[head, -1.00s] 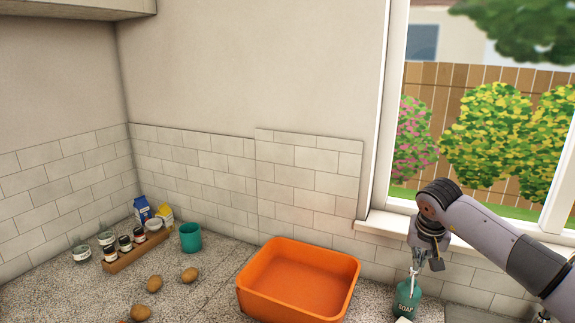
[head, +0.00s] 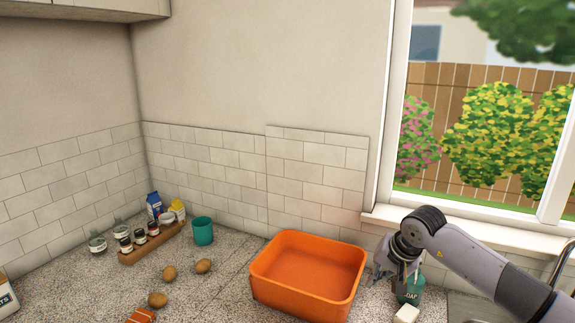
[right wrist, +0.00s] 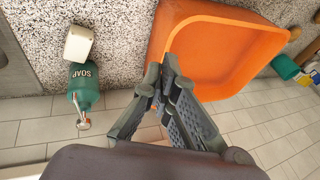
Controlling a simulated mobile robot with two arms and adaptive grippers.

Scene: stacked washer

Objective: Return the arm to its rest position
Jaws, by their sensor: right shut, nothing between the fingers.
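My right gripper (head: 396,284) is beside the right end of the orange tub (head: 308,314), in front of the soap bottle. In the right wrist view the right gripper (right wrist: 160,84) is shut with its fingertips together and holds nothing. The orange tub also shows there (right wrist: 240,40), just past the fingertips. The green soap bottle (head: 412,292) stands at the right, partly hidden by the gripper. It shows whole in the right wrist view (right wrist: 85,88). My left gripper is not in view.
A pale soap block (head: 406,313) lies in front of the bottle. The sink and tap (head: 560,260) are at the right edge. Several potatoes (head: 169,272), a green cup (head: 203,231) and a wooden rack of jars (head: 150,243) stand left of the tub. The tiled wall is behind.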

